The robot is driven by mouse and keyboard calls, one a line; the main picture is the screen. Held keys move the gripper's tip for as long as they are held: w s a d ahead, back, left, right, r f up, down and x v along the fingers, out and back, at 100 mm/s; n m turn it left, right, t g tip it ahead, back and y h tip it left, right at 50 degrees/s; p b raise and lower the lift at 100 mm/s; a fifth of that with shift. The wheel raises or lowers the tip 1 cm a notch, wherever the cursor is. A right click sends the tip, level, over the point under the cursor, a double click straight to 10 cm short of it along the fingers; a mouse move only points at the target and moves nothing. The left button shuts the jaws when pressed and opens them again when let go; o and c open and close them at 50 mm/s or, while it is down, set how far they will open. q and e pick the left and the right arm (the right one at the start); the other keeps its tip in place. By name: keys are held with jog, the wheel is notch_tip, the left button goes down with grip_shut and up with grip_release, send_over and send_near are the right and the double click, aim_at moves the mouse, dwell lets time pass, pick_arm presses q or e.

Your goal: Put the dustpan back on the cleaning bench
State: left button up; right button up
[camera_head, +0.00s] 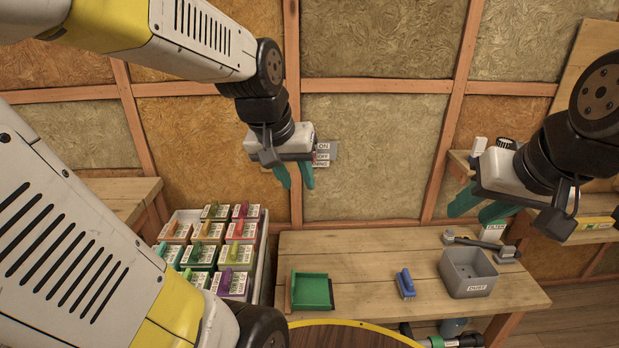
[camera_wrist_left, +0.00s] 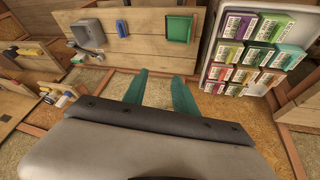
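The green dustpan (camera_head: 312,291) lies on the left part of the wooden cleaning bench (camera_head: 370,262), and it also shows in the left wrist view (camera_wrist_left: 180,28). My left gripper (camera_head: 294,176) is raised above and behind the bench, near the wall, with its teal fingers apart and nothing between them. In the left wrist view its fingers (camera_wrist_left: 160,92) are also spread and empty. My right gripper (camera_head: 478,207) is at the right, above the bench's back right, with its teal fingers apart and no object seen between them.
A blue brush (camera_head: 405,284) and a grey bin labelled DUST (camera_head: 467,272) stand on the bench. A grey tool (camera_head: 485,243) lies behind the bin. A white crate (camera_head: 263,262) of coloured labelled boxes stands left of the bench. A yellow-rimmed round surface (camera_head: 340,338) is at the front.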

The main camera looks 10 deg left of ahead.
pick_arm(q)
jog(key=s+d+r+m+t, duration=0.1)
jog(key=s+d+r, duration=0.1)
jog(key=s, duration=0.5)
jog(key=shift+r+h, duration=0.4)
jog(key=shift+r, duration=0.1)
dwell(0.5)
